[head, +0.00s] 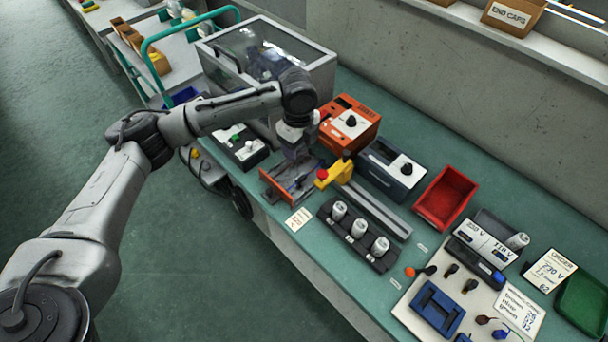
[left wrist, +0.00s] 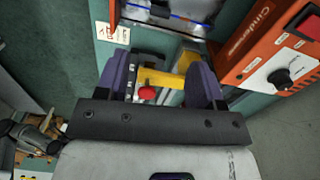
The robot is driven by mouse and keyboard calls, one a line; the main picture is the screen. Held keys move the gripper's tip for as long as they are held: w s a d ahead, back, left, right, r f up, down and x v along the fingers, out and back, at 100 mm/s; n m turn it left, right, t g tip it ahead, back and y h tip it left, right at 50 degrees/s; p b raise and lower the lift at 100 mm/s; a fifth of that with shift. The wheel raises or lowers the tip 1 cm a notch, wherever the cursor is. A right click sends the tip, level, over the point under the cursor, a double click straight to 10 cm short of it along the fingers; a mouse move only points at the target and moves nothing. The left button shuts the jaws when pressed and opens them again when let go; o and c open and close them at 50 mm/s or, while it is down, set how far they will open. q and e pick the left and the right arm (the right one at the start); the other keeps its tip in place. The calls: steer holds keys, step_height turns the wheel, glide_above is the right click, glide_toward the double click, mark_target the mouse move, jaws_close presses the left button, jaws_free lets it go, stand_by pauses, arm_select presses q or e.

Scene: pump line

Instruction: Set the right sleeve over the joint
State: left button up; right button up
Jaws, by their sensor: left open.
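My left gripper (head: 296,150) is open above the work fixture (head: 283,188), beside the yellow clamp piece (head: 338,171) with a red knob. In the left wrist view its purple fingers (left wrist: 160,78) stand apart, with the yellow piece (left wrist: 160,77) and red knob showing between and beyond them. I cannot tell contact. A thin blue wire (left wrist: 165,12) crosses the fixture at the top; the joint itself is not distinct. Three pale cylinders (head: 360,228) stand upright in a black rack (head: 336,235). I cannot tell which thing is the right sleeve. My right gripper is not in view.
An orange machine (head: 354,122) with a dial and a dark grey box (head: 393,172) stand behind the fixture. A red bin (head: 446,197) is to the right. A clear-lidded case (head: 262,45) stands behind my arm. A board (head: 424,290) holds small parts and a blue holder (head: 437,309).

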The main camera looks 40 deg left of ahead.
mark_target(301, 179)
arm_select(q)
steer(key=shift+m, duration=0.5)
step_height(301, 179, down, 12)
steer(key=b, duration=0.3)
steer(key=shift+f, duration=0.15)
steer(key=shift+f+b, duration=0.4)
steer(key=shift+f, duration=0.3)
